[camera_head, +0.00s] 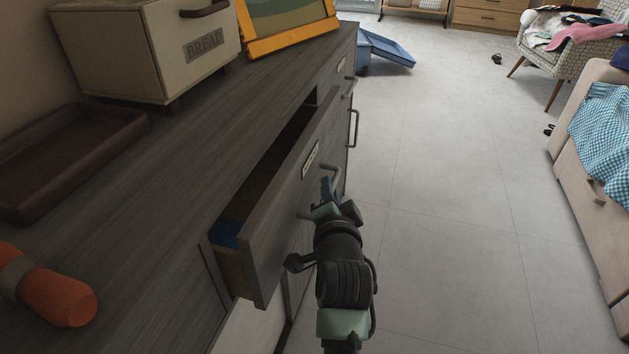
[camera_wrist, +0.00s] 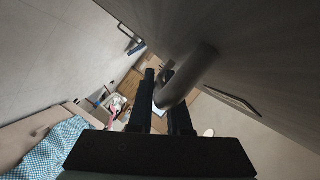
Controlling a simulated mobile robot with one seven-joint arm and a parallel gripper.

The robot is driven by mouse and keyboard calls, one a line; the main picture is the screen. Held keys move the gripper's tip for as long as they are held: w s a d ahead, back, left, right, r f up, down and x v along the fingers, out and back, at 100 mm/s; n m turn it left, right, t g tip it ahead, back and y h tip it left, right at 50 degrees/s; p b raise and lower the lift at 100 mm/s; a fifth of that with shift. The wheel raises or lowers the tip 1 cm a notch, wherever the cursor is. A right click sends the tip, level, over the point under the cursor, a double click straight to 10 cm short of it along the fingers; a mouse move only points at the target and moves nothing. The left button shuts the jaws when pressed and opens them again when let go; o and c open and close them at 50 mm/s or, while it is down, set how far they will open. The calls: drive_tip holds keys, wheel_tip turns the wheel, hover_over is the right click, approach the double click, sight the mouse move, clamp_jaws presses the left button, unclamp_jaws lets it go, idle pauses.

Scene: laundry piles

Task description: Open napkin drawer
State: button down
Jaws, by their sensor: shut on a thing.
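The dark wood-grain drawer (camera_head: 272,228) stands pulled out from the cabinet in the head view. Its front carries a small label (camera_head: 311,158) that I cannot read. Blue material (camera_head: 226,233) shows inside at the near end; most of the inside is hidden by the front. My gripper (camera_head: 327,190) is at the outer face of the drawer, shut on its metal handle (camera_head: 334,174). In the wrist view the curved handle (camera_wrist: 188,77) passes between the dark fingers of my gripper (camera_wrist: 165,92).
The cabinet top (camera_head: 165,185) holds a bread box (camera_head: 150,50), a brown tray (camera_head: 75,150), an orange cylinder (camera_head: 60,297) and a yellow-framed board (camera_head: 290,38). Open tiled floor (camera_head: 450,190) lies right of the drawer. A sofa (camera_head: 580,180) with checked cloth stands at the right edge.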

drive_tip(key=s+d, duration=0.2)
drive_tip(key=d, duration=0.6)
drive_tip(key=s+d, duration=0.3)
drive_tip(key=d, duration=0.6)
drive_tip(key=shift+s+d+b, duration=0.2)
drive_tip(key=shift+s+b, duration=0.1)
drive_tip(key=shift+s, duration=0.05)
drive_tip(key=c, duration=0.9)
unclamp_jaws()
drive_tip(key=shift+o, duration=0.2)
drive_tip(key=p+v, duration=0.4)
drive_tip(key=v, duration=0.9)
drive_tip(key=shift+p, duration=0.3)
